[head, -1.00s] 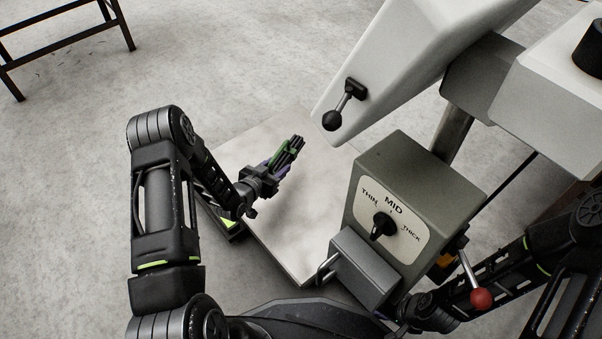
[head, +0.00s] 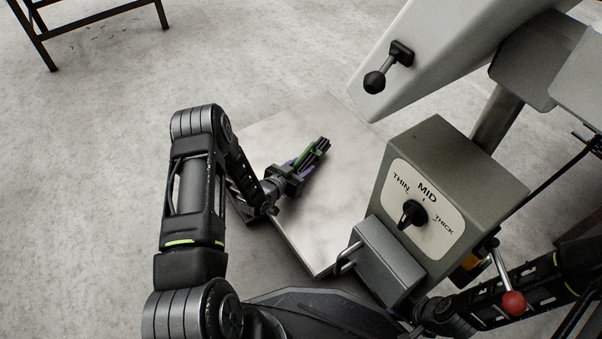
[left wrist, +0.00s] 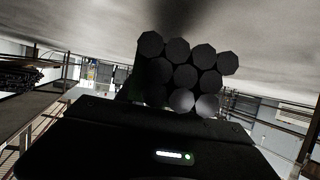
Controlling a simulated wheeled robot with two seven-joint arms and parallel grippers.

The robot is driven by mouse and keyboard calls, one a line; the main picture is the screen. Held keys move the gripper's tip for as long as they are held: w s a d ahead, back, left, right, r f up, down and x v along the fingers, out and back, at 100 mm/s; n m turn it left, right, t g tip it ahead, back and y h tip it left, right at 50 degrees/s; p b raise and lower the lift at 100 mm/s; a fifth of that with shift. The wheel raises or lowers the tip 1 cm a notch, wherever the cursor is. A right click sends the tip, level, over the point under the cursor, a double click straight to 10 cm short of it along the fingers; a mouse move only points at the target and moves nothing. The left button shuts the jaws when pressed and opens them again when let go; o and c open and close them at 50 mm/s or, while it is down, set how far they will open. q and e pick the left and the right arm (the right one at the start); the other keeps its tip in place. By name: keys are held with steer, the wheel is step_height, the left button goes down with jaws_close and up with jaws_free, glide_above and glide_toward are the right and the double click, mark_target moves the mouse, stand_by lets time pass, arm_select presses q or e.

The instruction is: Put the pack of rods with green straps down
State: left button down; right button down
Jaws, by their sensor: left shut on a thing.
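The pack of rods with green straps (head: 321,147) is a small bundle of dark rods in the middle of the head view. My left gripper (head: 303,172) is shut on the pack, which points up and right over the pale platform (head: 300,122). I cannot tell whether the pack touches the platform. In the left wrist view the round dark rod ends (left wrist: 180,75) show stacked in rows beyond the gripper body. My right arm is at the lower right of the head view, behind the machine, and its fingers are hidden.
A grey machine box (head: 450,180) with a THIN, MID, THICK dial (head: 412,213) stands right of the platform. A red-knobbed lever (head: 513,302) is on its side. A black-knobbed lever (head: 376,82) hangs above. A dark metal frame (head: 100,18) stands at the upper left. Much of the platform is bare.

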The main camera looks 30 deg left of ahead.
arm_select(q)
step_height(320, 180, down, 3)
steer(key=shift+r+b, duration=0.2)
steer(key=shift+b, duration=0.25)
steer(key=shift+f, duration=0.1)
steer(key=c, duration=0.7)
jaws_free()
steer(key=shift+f, duration=0.1)
